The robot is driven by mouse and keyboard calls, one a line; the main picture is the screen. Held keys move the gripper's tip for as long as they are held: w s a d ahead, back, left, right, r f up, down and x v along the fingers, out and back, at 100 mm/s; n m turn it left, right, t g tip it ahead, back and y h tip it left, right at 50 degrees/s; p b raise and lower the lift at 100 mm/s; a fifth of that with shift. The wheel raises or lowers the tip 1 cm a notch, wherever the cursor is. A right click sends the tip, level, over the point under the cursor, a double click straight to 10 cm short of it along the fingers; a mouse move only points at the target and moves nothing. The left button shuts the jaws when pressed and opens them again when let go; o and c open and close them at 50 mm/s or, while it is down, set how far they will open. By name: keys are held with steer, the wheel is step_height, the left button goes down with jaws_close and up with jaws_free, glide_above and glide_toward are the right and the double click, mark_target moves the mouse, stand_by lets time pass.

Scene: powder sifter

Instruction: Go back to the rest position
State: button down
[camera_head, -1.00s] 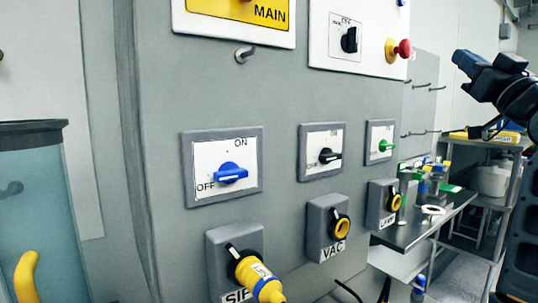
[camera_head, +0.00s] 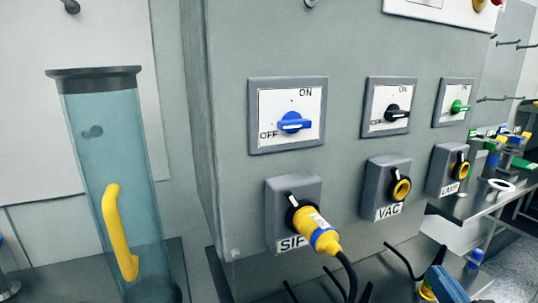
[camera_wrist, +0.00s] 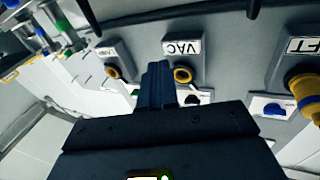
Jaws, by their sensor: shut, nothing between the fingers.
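My gripper (camera_wrist: 157,68) shows in the wrist view as two dark blue fingers pressed together and empty. Behind it, the grey control panel (camera_wrist: 140,25) appears upside down, with the VAC socket (camera_wrist: 183,75) just right of the fingertips, apart from them as far as I can tell. My gripper cannot be clearly made out in the head view. In the head view the blue switch (camera_head: 294,123) lies across, between its ON and OFF marks. A yellow plug (camera_head: 325,238) sits in the SIFT socket (camera_head: 279,205). The VAC socket also shows there (camera_head: 399,189), with no plug.
A clear blue cylinder (camera_head: 88,160) with a yellow handle (camera_head: 119,232) stands left of the panel. A black switch (camera_head: 396,114) and a green switch (camera_head: 459,107) are on the panel. A side table (camera_head: 489,205) with small items stands at the right. Black cables hang below.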

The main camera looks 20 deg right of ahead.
steer(key=s+a+f+n+g+y, duration=0.1)
steer(key=s+a+f+y, duration=0.1)
steer(key=s+a, duration=0.3)
steer(key=s+a+f+n+g+y, duration=0.1)
steer(key=s+a, duration=0.4)
steer(key=s, duration=0.6)
steer(key=s+a+f+n+g+y, duration=0.1)
steer(key=s+a+f+n+y, duration=0.1)
steer(key=s+a, duration=0.4)
steer(key=shift+s+f+n+y, duration=0.3)
steer(key=shift+s+f+y, duration=0.45)
steer(key=shift+s, duration=0.8)
steer(key=shift+f, duration=0.15)
